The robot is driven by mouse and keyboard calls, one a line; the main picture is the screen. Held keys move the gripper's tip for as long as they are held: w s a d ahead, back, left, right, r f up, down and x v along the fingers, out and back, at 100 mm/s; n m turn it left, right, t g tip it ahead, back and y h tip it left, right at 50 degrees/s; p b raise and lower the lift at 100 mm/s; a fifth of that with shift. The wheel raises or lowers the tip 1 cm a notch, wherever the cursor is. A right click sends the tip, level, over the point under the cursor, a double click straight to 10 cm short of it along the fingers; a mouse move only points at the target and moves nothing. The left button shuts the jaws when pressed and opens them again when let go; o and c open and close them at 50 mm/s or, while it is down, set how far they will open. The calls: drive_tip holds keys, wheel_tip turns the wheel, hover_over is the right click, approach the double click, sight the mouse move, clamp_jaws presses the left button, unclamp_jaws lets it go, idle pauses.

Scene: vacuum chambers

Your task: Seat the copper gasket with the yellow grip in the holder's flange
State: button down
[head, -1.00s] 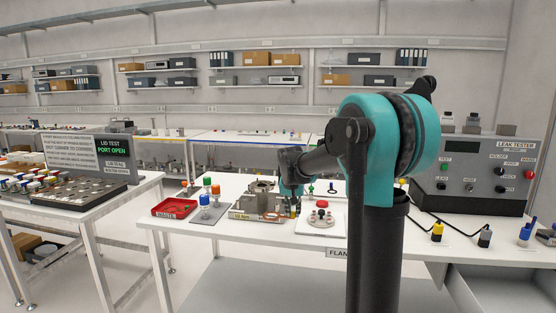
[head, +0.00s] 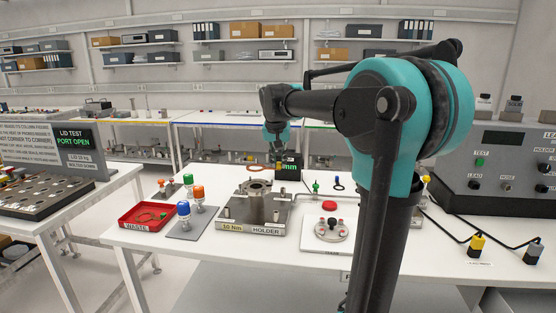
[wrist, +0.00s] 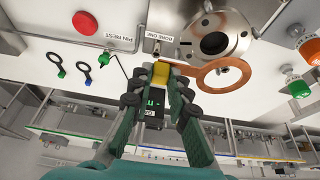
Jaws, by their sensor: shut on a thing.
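My gripper (wrist: 160,85) is shut on the yellow grip (wrist: 160,72) of the copper gasket. The gasket's flat copper ring (wrist: 238,76) sticks out to the right of the fingers in the wrist view. In the head view the ring (head: 258,167) shows left of the gripper (head: 279,160), behind the holder. The holder (head: 236,220) is a metal block with a round flange (head: 257,187) on top. In the wrist view the flange (wrist: 238,36) has a dark open bore, and the ring appears just below it, overlapping its lower edge. I cannot tell the height gap.
A red waste tray (head: 127,222) and a grey mat (head: 187,232) with colour-capped parts stand left of the holder. A white plate (head: 309,244) with a round metal lid is at its right. Green and blue gripped rings (wrist: 86,67) and a small display (head: 291,168) are near the gripper.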

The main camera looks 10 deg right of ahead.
drive_tip(key=shift+f, duration=0.1)
drive_tip(key=shift+f, duration=2.35)
drive_tip(key=shift+f, duration=1.1)
idle(1.0)
drive_tip(key=c, duration=1.4)
unclamp_jaws()
drive_tip(key=shift+o, duration=0.2)
drive_tip(key=shift+r, duration=3.5)
drive_tip(key=shift+s, duration=0.1)
